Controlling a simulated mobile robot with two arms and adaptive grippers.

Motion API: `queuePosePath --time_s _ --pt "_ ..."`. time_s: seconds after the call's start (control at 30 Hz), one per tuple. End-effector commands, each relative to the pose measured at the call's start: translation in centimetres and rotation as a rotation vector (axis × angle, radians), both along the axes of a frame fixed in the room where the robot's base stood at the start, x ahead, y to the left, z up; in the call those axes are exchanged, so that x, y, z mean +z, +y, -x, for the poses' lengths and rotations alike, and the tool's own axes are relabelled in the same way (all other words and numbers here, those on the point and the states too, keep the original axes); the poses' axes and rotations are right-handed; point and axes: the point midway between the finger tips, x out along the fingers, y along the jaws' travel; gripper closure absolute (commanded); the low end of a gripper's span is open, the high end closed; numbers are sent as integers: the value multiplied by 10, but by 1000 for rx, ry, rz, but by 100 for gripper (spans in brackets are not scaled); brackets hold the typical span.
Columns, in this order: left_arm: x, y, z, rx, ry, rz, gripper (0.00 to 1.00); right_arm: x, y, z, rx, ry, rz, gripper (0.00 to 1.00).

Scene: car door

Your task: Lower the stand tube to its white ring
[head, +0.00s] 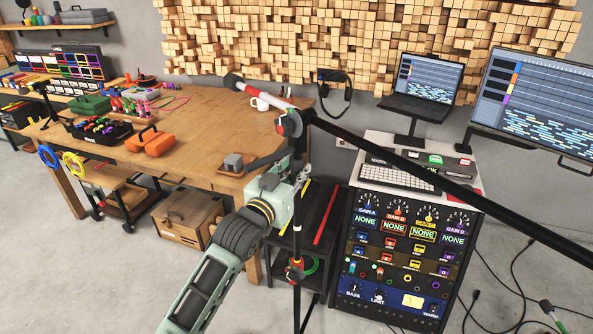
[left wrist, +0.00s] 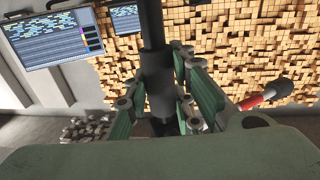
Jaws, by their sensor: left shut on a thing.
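The stand tube (head: 297,225) is a thin, dark, upright tube in the middle of the head view. A long black boom (head: 400,162) slants across its top, with a red and white section at its left end. My left gripper (head: 299,172) is shut on the tube just below the boom joint (head: 289,123). In the left wrist view the black tube (left wrist: 152,30) passes between the green fingers (left wrist: 165,95). A clutch with a red knob (head: 295,271) sits lower on the stand. My right gripper is not in view.
A wooden workbench (head: 205,115) with tools and an orange case (head: 148,141) stands to the left. A rack of knobs (head: 400,245) stands close on the right, with a keyboard and laptop (head: 425,85) above. Cables lie on the floor at lower right.

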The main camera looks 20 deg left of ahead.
Motion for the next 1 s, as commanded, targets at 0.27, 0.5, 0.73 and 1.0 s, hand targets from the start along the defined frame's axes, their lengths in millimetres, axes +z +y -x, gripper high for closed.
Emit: queuePosePath --time_s 0.27,0.5,0.73,1.0 --pt "0 0 0 0 0 0 100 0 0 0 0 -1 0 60" --pt "-9 0 0 0 2 1 100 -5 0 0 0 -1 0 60" --pt "-76 -1 0 -1 12 1 100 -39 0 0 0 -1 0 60" --pt "-145 -1 1 0 17 -2 100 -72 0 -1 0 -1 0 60"
